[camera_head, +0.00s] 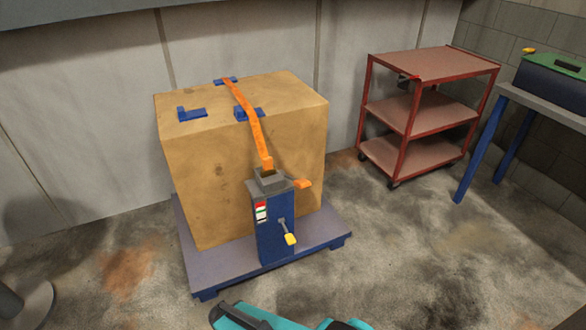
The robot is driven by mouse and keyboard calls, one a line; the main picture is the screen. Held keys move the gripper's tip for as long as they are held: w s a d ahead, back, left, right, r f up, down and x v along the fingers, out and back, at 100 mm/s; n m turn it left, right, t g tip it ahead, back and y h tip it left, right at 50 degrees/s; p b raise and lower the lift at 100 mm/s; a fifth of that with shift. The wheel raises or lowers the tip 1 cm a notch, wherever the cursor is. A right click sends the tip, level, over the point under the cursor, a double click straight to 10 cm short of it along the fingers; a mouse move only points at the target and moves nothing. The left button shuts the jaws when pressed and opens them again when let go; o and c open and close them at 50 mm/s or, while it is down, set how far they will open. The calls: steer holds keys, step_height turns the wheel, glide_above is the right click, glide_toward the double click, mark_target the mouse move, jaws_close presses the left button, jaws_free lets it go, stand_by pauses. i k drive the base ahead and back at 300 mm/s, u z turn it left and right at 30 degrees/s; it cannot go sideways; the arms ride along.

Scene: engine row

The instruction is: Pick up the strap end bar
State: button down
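An orange strap (245,112) runs over the top of a large tan box (205,175) and down toward a blue ratchet post (275,228). The strap's lower end has a thicker orange piece (266,163) just above the post's grey head (270,181). A short orange piece (303,183) sticks out to the right of the head. I cannot tell which of these is the strap end bar. Teal and black parts of my arm show at the bottom edge. My gripper's fingertips cannot be made out, and nothing of mine touches the strap.
The box stands on a grey-blue pallet (207,270). Blue corner brackets (192,114) lie on its top. The post has a yellow-tipped lever (290,239). A red shelf cart (432,62) and a blue-legged table (545,105) stand at right. Floor right of the pallet is clear.

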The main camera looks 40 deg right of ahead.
mark_target(269, 170)
steer(key=u, duration=1.35)
steer(key=k, duration=0.1)
steer(key=z, duration=2.55)
steer(key=k, duration=0.9)
steer(key=u, duration=0.15)
steer(key=i, duration=0.7)
